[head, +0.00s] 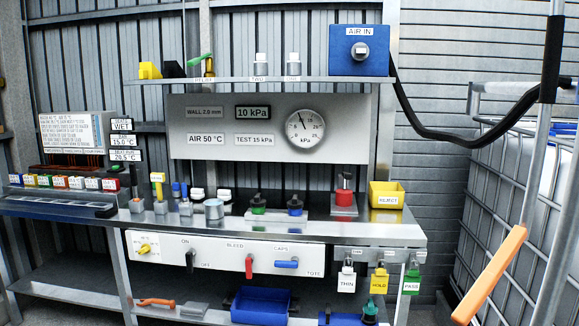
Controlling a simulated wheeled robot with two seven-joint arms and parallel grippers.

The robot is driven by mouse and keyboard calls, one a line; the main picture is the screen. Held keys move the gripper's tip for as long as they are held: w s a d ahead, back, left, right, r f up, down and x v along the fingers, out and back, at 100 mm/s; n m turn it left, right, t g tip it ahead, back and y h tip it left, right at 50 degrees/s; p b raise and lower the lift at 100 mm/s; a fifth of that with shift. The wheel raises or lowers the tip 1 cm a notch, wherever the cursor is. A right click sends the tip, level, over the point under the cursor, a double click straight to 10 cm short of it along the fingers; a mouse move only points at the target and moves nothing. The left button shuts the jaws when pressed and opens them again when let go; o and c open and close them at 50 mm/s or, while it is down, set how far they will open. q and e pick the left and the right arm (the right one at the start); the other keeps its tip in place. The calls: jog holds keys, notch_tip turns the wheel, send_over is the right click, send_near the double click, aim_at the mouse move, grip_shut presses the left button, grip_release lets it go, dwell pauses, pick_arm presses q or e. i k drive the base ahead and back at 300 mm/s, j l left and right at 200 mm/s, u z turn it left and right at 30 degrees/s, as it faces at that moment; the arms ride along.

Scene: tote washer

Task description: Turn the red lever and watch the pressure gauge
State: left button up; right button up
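The red lever (249,267) is on the white front panel (214,250) below the bench top, under the BLEED label, and points straight down. The round pressure gauge (305,130) is on the grey back panel, marked kPa; its dark needle points up and slightly left. A small display (253,113) to its left reads 10 kPa. Neither of my grippers is in view.
A black lever (190,260) is left of the red one and a blue lever (286,264) right of it. A blue AIR IN box (343,50) sits on the upper shelf. An orange-handled lance (490,275) hangs at right. Space before the panel looks clear.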

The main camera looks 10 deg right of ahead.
aim_at(251, 257)
jog(key=z, duration=0.5)
jog(key=i+j+z, duration=0.3)
jog(key=j+z, duration=0.25)
jog(key=i+j+z, duration=0.3)
jog(key=j+z, duration=0.3)
jog(key=i+j, duration=0.1)
jog(key=j, duration=0.3)
jog(key=i+j, duration=0.1)
jog(key=j, duration=0.35)
jog(key=i+j+z, duration=0.1)
jog(key=j, duration=0.3)
